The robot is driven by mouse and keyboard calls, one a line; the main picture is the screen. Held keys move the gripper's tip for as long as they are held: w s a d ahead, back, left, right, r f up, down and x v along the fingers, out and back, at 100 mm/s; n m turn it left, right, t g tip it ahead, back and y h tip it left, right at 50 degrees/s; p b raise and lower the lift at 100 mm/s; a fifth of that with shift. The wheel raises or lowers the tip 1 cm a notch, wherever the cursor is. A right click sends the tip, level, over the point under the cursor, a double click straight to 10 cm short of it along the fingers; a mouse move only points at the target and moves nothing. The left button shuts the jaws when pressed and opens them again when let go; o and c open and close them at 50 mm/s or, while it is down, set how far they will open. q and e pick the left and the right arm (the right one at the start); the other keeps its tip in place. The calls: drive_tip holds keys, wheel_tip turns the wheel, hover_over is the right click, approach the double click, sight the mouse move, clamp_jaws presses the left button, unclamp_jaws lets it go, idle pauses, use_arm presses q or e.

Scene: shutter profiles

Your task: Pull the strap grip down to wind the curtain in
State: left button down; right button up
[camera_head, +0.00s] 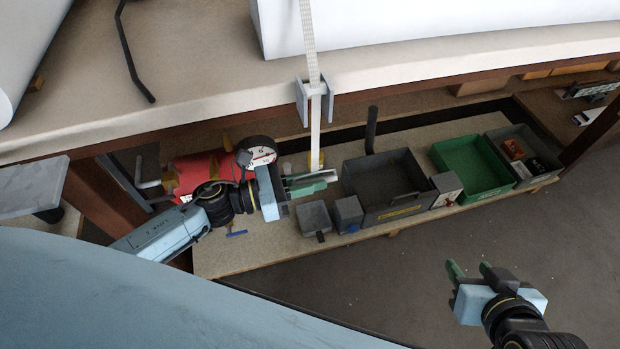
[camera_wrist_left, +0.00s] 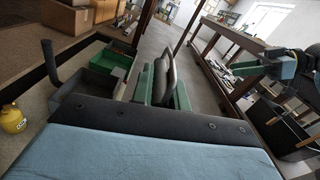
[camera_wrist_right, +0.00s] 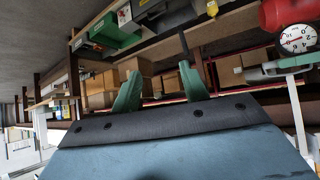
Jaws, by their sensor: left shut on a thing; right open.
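The white strap (camera_head: 309,45) hangs from the top of the head view, passes a grey bracket (camera_head: 301,98) at the bench edge and runs down to my left gripper (camera_head: 312,183). The left gripper's fingers are shut at the strap's lower end. In the left wrist view, a grey flat piece, seemingly the strap grip (camera_wrist_left: 170,68), sits between the green fingers. In the head view the fingers mostly hide it. My right gripper (camera_head: 471,269) is open and empty at the lower right, apart from the strap. The white curtain (camera_head: 430,20) lies on the bench.
Below the bench, a low shelf carries a dark grey tray (camera_head: 365,180), a green bin (camera_head: 470,165), a grey bin (camera_head: 512,140) and small grey blocks (camera_head: 314,217). A red cylinder (camera_head: 195,172) and a dial gauge (camera_head: 262,156) stand beside my left gripper. The floor near my right gripper is clear.

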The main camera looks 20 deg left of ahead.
drive_tip(key=w+a+r+t+y+b, duration=0.1)
drive_tip(key=w+a+r+t, duration=0.15)
drive_tip(key=r+t, duration=0.2)
drive_tip(key=w+a+r+t+y+b, duration=0.1)
drive_tip(key=w+r+t+y+b, duration=0.15)
drive_tip(key=r, duration=0.25)
use_arm(q)
wheel_tip(320, 180, down, 8)
drive_tip(key=b, duration=0.2)
drive_tip(key=shift+r+b, duration=0.25)
drive_tip(key=shift+b, duration=0.15)
use_arm(e)
wheel_tip(320, 180, up, 10)
drive_tip(key=s+t+y, duration=0.2)
drive_tip(key=s+t, duration=0.1)
drive_tip(key=t, duration=0.5)
drive_tip(key=shift+a+r+n, duration=0.15)
drive_tip(key=shift+a+n, duration=0.15)
use_arm(q)
drive_tip(key=c, duration=1.4)
unclamp_jaws()
drive_tip(key=shift+o, duration=0.2)
